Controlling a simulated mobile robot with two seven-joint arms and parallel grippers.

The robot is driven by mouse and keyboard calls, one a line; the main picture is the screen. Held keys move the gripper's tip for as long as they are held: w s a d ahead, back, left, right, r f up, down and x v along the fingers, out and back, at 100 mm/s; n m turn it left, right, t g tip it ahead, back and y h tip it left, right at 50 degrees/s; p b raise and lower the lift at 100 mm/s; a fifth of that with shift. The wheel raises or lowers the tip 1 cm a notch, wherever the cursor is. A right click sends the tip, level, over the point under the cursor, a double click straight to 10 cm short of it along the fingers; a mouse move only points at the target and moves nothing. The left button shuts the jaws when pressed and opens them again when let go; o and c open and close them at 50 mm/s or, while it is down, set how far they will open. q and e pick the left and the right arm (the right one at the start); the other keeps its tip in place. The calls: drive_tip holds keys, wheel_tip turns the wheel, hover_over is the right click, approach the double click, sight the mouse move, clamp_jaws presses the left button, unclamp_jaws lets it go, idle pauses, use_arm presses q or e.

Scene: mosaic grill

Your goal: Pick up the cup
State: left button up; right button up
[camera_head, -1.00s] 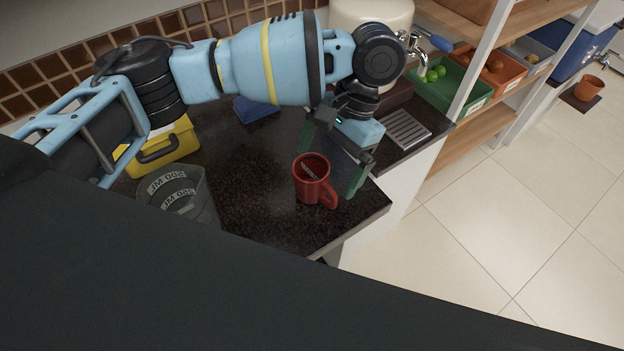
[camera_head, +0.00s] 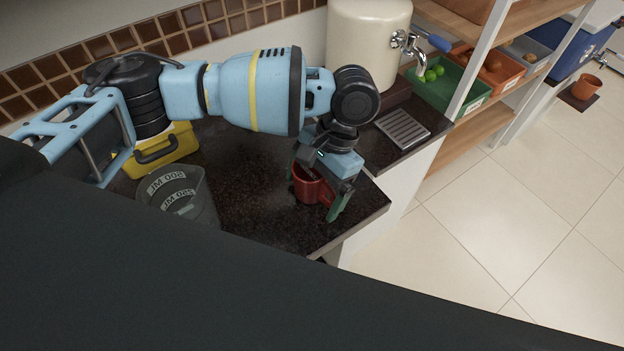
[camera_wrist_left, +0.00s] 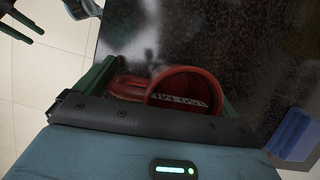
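The red cup (camera_head: 307,186) stands upright near the counter's front right corner, partly covered by my left gripper (camera_head: 319,190) in the head view. In the left wrist view the cup (camera_wrist_left: 185,90) lies between the two green fingers of my left gripper (camera_wrist_left: 165,75), its open mouth facing the camera and its handle toward the left finger. Pale lettering shows inside the mouth. The fingers are spread, with a gap beside the cup at the right finger. I cannot tell whether the left finger touches the handle.
A clear measuring jug (camera_head: 172,192) and a yellow box (camera_head: 162,150) stand left of the cup on the dark counter (camera_head: 255,205). A cream dispenser (camera_head: 368,40) with a tap and a drip grate (camera_head: 403,128) are behind. The counter's front edge is close to the cup.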

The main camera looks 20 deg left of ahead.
sight(308, 193)
use_arm(q)
drive_tip(key=c, duration=0.5)
drive_tip(key=shift+c, duration=0.3)
drive_tip(key=shift+r, duration=0.15)
drive_tip(key=shift+r, duration=0.5)
wheel_tip(308, 193, up, 2)
drive_tip(key=shift+r, duration=0.15)
drive_tip(key=s+d, duration=0.3)
drive_tip(key=d, duration=0.4)
drive_tip(key=s+d+r, duration=0.1)
drive_tip(key=s+d, duration=0.3)
drive_tip(key=d, duration=0.3)
drive_tip(key=shift+s+r, duration=0.25)
